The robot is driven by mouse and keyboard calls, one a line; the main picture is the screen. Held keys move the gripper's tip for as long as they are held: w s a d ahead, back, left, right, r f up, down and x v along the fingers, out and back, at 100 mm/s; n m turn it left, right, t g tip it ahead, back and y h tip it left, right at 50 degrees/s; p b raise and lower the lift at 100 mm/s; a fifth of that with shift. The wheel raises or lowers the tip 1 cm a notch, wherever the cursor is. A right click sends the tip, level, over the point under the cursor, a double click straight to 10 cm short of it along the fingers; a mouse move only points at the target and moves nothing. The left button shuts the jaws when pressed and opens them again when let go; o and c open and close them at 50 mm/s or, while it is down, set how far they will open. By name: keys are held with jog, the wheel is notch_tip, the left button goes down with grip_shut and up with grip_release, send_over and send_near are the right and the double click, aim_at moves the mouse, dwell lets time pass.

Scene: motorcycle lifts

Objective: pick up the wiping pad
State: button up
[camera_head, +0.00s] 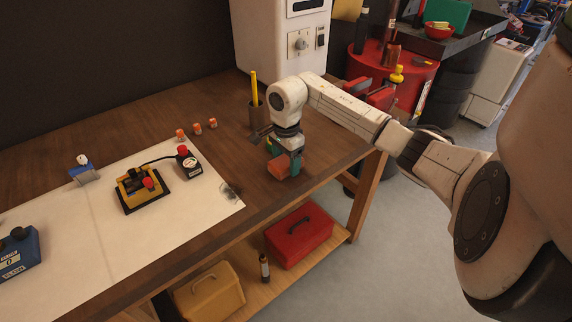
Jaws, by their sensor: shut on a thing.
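The wiping pad (280,168) looks like an orange-red block near the right front part of the wooden workbench (330,150). My gripper (284,160) points down over the bench and is shut on the pad, with teal fingers at its sides. My gripper and wrist hide part of the pad. I cannot tell whether the pad touches the bench top or is slightly above it.
A white sheet (105,240) with a dark smudge (231,192) lies left of my gripper. On it are a yellow-black device (142,188) and a black box with a red button (188,163). A pencil cup (258,115) and small orange-white items (197,128) stand behind.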

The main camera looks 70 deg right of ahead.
jog(key=shift+c, duration=0.6)
jog(key=shift+r, duration=0.1)
jog(key=shift+r+b, duration=0.5)
jog(key=shift+r, duration=0.1)
jog(key=s+a+r+b, duration=0.2)
jog(key=s+r, duration=0.3)
jog(key=s, duration=0.1)
jog(key=s+a+r+b, duration=0.2)
jog(key=s+r+b, duration=0.1)
jog(key=s+r, duration=0.3)
jog(key=shift+s+a+r, duration=0.3)
jog(key=shift+s+a, duration=0.05)
jog(key=shift+s, duration=0.25)
